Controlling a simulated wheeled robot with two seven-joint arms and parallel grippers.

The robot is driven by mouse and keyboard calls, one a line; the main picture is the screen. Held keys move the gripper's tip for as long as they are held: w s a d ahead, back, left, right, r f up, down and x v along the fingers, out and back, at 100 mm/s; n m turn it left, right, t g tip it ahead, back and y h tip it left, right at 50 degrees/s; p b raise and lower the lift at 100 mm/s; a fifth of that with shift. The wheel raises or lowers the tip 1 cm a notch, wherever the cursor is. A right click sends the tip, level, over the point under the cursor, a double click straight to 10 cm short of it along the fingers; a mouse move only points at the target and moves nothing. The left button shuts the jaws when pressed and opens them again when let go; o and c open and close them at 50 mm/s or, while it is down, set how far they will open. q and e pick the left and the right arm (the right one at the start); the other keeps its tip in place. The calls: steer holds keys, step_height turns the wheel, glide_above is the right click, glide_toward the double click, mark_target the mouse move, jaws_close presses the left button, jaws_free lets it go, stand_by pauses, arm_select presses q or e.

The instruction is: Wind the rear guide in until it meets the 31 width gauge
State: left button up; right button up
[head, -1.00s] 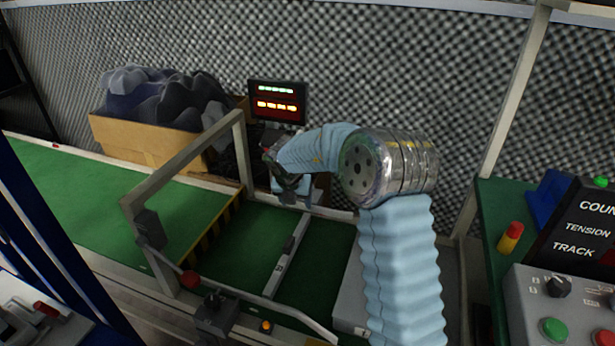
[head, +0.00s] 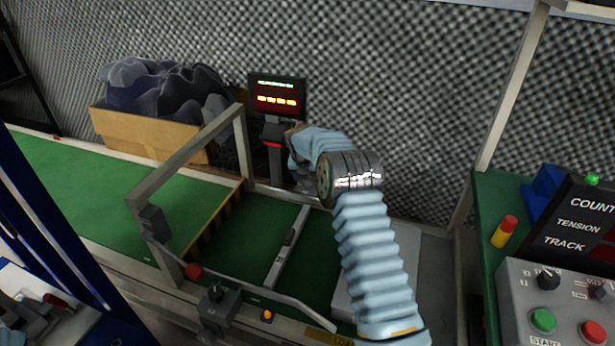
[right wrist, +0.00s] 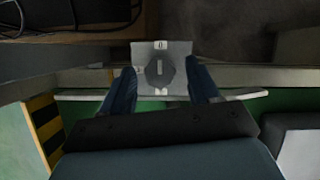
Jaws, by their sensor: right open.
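The width gauge (head: 291,243) is a light grey bar with a small grip, marked 31, lying across the green bed. In the right wrist view a dark round knob (right wrist: 159,68) with a pale pointer line sits on a grey plate marked 0. A pale rail (right wrist: 240,95), seemingly the rear guide, runs just below that plate. My right gripper (right wrist: 161,82) is open, its two blue fingers to either side of the knob, with no clear contact. In the head view my arm mostly hides this gripper and the rear knob. My left gripper is not in view.
A front knob box (head: 217,308) stands by the curved front rail (head: 270,293). A metal frame (head: 185,165) spans the belt. A control panel (head: 560,300) stands at right.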

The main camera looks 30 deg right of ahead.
steer(key=c, duration=1)
steer(key=shift+c, duration=0.2)
steer(key=shift+n, duration=0.3)
steer(key=n, duration=0.1)
steer(key=n+y, duration=0.1)
steer(key=n, duration=0.2)
steer(key=shift+s+d+t+y, duration=0.15)
steer(key=shift+d+t+y, duration=0.1)
steer(key=shift+t+y, duration=0.15)
steer(key=n+y, duration=0.1)
steer(key=n, duration=0.3)
steer(key=shift+f, duration=0.1)
steer(key=n+y, duration=0.2)
steer(key=n, duration=0.2)
steer(key=shift+d+n, duration=0.15)
steer(key=shift+n, duration=0.15)
steer(key=shift+d+n+g+y, duration=0.1)
steer(key=shift+n+g+y, duration=0.5)
steer(key=shift+n, duration=1.4)
